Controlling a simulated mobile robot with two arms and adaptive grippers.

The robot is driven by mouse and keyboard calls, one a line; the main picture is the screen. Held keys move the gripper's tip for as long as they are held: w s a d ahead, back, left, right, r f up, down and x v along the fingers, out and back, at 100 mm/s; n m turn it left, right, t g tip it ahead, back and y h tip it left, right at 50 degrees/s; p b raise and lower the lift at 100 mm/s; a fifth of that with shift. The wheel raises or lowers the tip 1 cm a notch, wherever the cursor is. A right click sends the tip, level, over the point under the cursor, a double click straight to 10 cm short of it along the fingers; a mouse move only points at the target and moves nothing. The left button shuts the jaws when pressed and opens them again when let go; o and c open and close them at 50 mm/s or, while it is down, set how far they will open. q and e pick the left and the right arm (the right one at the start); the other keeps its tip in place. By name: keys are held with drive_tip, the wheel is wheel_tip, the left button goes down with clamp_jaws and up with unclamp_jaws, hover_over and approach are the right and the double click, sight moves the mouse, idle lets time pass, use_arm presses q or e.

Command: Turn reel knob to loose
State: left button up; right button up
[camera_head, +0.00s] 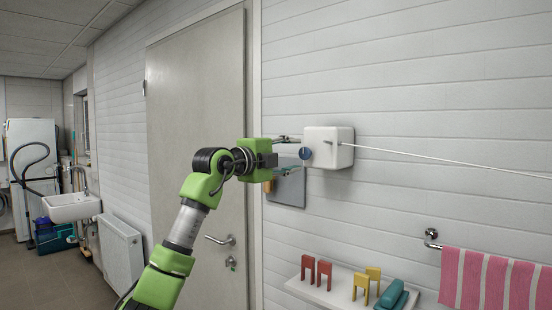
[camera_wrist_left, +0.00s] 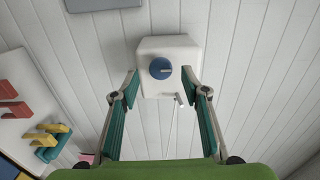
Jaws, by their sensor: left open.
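The white reel box (camera_head: 341,136) is fixed to the white panelled wall, with a cord running out to the right. Its round blue knob (camera_head: 305,153) faces my left gripper (camera_head: 294,154). In the left wrist view the knob (camera_wrist_left: 161,68) sits on the front of the box (camera_wrist_left: 165,46), with a pale mark across its face. My left gripper's fingers (camera_wrist_left: 159,82) are open wide, one on each side of the box's lower part. The knob shows between and a little above the tips, and no finger visibly touches it. My right gripper is not in view.
A grey panel (camera_head: 287,190) is on the wall behind my left gripper. Below is a white shelf (camera_head: 338,295) with red and yellow pegs and a teal item. A pink striped towel (camera_head: 490,280) hangs at right. A grey door (camera_head: 195,130) stands left.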

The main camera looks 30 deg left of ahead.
use_arm(q)
drive_tip(key=s+a, duration=0.1)
drive_tip(key=s, duration=0.7)
drive_tip(key=shift+a, duration=0.1)
